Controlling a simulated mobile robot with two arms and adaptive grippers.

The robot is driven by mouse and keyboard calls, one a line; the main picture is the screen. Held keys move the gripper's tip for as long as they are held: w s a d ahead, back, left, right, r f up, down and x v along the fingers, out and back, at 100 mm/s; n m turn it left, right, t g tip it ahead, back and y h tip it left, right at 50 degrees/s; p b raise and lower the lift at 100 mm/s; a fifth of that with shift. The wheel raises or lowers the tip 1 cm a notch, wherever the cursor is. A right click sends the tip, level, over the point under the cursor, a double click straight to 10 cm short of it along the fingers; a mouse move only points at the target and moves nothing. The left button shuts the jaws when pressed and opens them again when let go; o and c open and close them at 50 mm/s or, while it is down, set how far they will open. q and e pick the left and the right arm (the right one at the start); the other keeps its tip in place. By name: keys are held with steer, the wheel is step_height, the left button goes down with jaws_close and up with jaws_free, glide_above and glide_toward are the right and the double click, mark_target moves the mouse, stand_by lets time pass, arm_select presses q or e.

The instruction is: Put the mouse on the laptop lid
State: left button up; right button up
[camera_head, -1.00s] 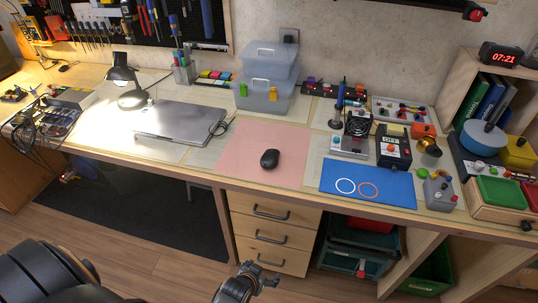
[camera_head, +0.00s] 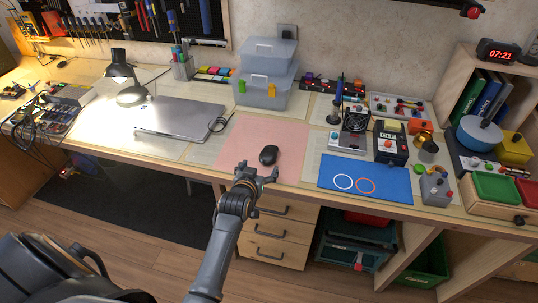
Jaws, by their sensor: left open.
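The black mouse (camera_head: 268,155) lies on the pink mat (camera_head: 283,132) on the workbench. The closed grey laptop (camera_head: 180,116) lies flat to the left of the mat, its lid bare. My left gripper (camera_head: 256,173) is open and empty at the front edge of the mat, just in front of the mouse and a little to its left. I cannot tell how high it is above the mat. My right gripper is not in view.
A desk lamp (camera_head: 131,95) stands behind the laptop at the left. Clear stacked boxes (camera_head: 264,92) stand behind the mat. A blue mat (camera_head: 365,180) lies to the right, with electronic devices behind it. A cable lies at the laptop's right side.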

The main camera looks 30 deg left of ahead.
mark_target(266, 160)
arm_select(q)
steer(key=shift+d+x, duration=0.15)
steer(key=shift+x, duration=1.45)
steer(key=shift+d+x, duration=0.15)
steer(key=shift+x, duration=1.45)
steer(key=shift+w+r, duration=0.15)
steer(key=shift+r, duration=0.05)
steer(key=c, duration=1.3)
steer(key=shift+c, duration=0.5)
steer(key=shift+r, duration=0.15)
